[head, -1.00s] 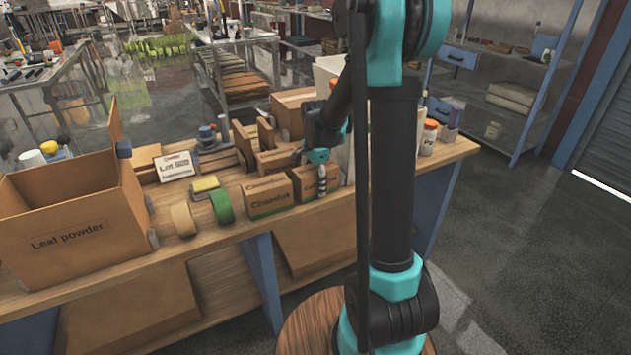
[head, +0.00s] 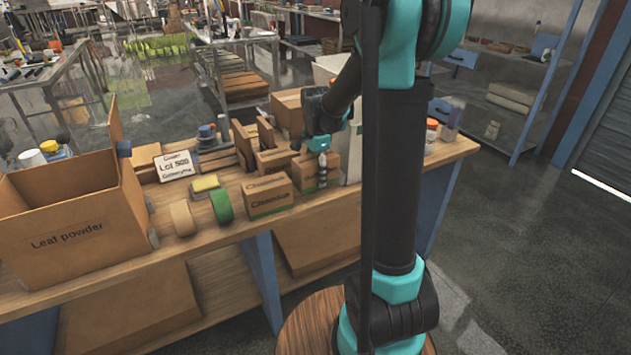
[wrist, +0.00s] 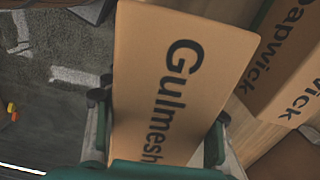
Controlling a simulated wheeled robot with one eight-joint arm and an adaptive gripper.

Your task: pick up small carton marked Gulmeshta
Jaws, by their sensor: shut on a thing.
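The small carton marked Gulmeshta is brown cardboard with dark print; in the wrist view its labelled face (wrist: 185,75) fills the middle, the last letters hidden by my gripper. My gripper (wrist: 160,135) is shut on this carton, one finger on each side. In the head view my gripper (head: 322,165) is at the right part of the bench, with the carton (head: 308,174) in its fingers. The carton appears slightly raised; whether it clears the bench is hard to tell.
A carton (head: 267,196) with a green stripe stands just left. Another carton, ending in "apwick" (wrist: 285,65), is close on the right in the wrist view. Bottles (head: 431,134) stand right.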

